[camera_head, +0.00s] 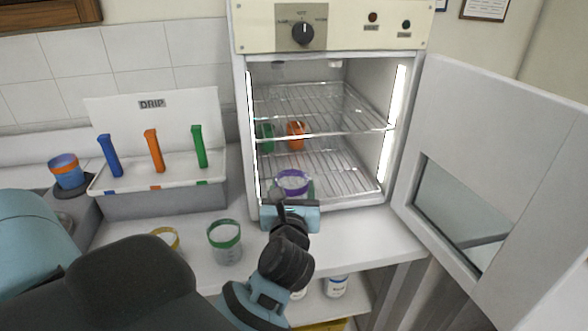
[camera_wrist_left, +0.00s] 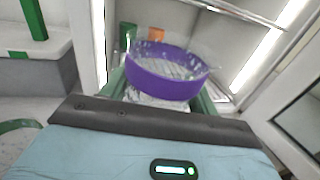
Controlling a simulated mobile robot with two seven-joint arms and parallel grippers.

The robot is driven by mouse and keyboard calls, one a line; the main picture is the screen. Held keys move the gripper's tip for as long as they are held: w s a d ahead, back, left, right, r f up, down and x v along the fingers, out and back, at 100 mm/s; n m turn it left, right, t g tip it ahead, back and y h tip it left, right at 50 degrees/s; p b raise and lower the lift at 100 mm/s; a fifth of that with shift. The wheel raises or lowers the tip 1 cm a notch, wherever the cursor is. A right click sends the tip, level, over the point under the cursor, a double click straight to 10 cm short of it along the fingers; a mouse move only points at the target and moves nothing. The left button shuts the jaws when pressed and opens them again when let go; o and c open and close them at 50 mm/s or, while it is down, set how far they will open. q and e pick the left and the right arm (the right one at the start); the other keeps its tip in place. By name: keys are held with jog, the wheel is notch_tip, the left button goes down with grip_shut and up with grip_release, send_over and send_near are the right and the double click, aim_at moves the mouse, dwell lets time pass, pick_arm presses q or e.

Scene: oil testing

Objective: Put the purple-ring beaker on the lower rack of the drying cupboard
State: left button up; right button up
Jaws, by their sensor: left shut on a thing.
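The purple-ring beaker (camera_head: 292,181) is a clear beaker with a purple band, at the front opening of the drying cupboard (camera_head: 242,120). My left gripper (camera_head: 291,200) is shut on it; in the left wrist view the purple band (camera_wrist_left: 163,80) shows between the green-sided fingers. The beaker appears upright. The lower rack (camera_head: 340,178) is a wire shelf just behind and around it; I cannot tell whether the beaker touches it. The beaker's lower part is hidden by the gripper. The right gripper is not in view.
The cupboard door (camera_head: 500,150) stands open to the right. An orange item (camera_head: 296,134) and a green item (camera_head: 265,138) are inside at the back left. A green-ring beaker (camera_head: 225,240) and a yellow-ring beaker (camera_head: 165,237) stand on the counter. A drip tray (camera_head: 150,188) is at left.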

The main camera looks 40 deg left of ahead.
pick_arm(q)
jog(key=x, duration=0.4)
jog(key=s+a+x, duration=0.1)
jog(key=x, duration=0.3)
jog(key=f+x, duration=0.1)
jog(key=x, duration=0.4)
jog(key=shift+s+a+f, duration=0.1)
jog(key=shift+s+a, duration=0.05)
jog(key=shift+a, duration=0.3)
jog(key=shift+f, duration=1.8)
jog(key=shift+r, duration=0.1)
jog(key=shift+f, duration=0.25)
jog(key=o, duration=1.1)
jog(key=shift+r, duration=0.15)
